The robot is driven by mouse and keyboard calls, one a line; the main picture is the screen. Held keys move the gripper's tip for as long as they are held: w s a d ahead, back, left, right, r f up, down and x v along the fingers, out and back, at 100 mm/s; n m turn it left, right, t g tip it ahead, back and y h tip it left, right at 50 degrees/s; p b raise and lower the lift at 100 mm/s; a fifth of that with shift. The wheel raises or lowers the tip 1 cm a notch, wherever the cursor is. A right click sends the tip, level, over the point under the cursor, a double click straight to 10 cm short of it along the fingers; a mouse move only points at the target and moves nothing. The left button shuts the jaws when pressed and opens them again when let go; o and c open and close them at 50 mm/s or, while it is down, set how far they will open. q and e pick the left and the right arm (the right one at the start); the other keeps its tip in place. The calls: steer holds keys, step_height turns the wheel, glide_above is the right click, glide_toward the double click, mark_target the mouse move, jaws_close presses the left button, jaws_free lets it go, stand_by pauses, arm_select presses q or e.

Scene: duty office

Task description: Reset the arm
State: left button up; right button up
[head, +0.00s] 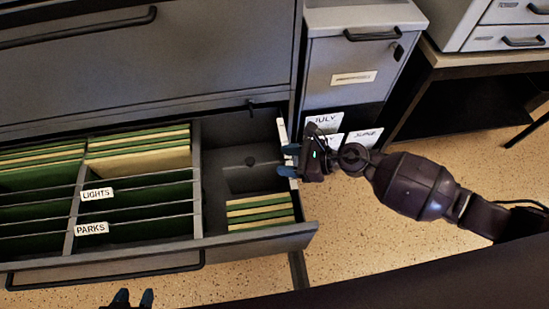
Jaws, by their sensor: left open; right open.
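My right gripper (289,161) reaches in from the right and is open. Its blue fingertips are at the right wall of the open file drawer (160,262). A thin white strip (283,130) shows right beside these fingers; I cannot tell whether they touch it. My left gripper (134,298) is at the bottom edge, in front of the drawer. Only its two blue fingertips show clearly, apart and with nothing between them.
The drawer holds green and tan folders (140,160), with tabs LIGHTS (97,194) and PARKS (91,229). More folders (260,211) lie in its right bay. Cards including JULY (323,121) stand by a grey cabinet (345,72). Speckled floor (350,240) is clear below my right arm.

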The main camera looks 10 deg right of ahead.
steer(key=shift+s+d+r, duration=0.1)
steer(key=shift+d+r, duration=0.05)
steer(key=shift+d, duration=0.2)
arm_select(q)
steer(key=shift+w, duration=0.1)
steer(key=shift+w+d+r, duration=0.1)
steer(key=shift+w+r, duration=0.05)
